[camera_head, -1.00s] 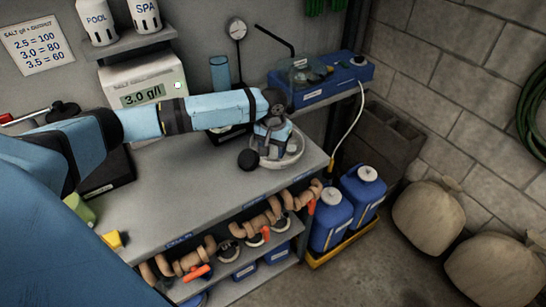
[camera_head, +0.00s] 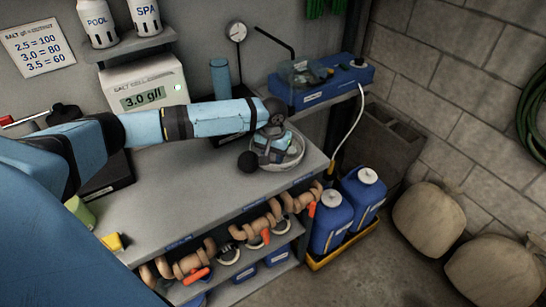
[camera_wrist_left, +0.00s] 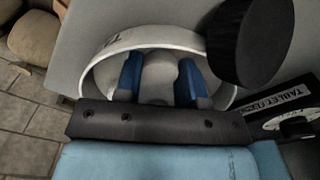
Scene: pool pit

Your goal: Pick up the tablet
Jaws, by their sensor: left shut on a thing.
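A pale, rounded tablet (camera_wrist_left: 158,72) shows between the two blue fingers of my left gripper (camera_wrist_left: 160,82) in the left wrist view. The fingers are shut on it from both sides. Both are inside the rim of a shallow white dish (camera_wrist_left: 98,78). In the head view, my left gripper (camera_head: 268,156) reaches down into the dish (camera_head: 294,161) near the right end of the grey bench, and hides the tablet. Whether the tablet touches the dish's bottom cannot be told. My right gripper is not in view.
A dark unit with a dial (camera_wrist_left: 297,126), partly labelled "TABLET", stands beside the dish. A blue case (camera_head: 325,88) is behind it. The salt meter (camera_head: 148,90) and a blue cylinder (camera_head: 221,78) stand along the wall.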

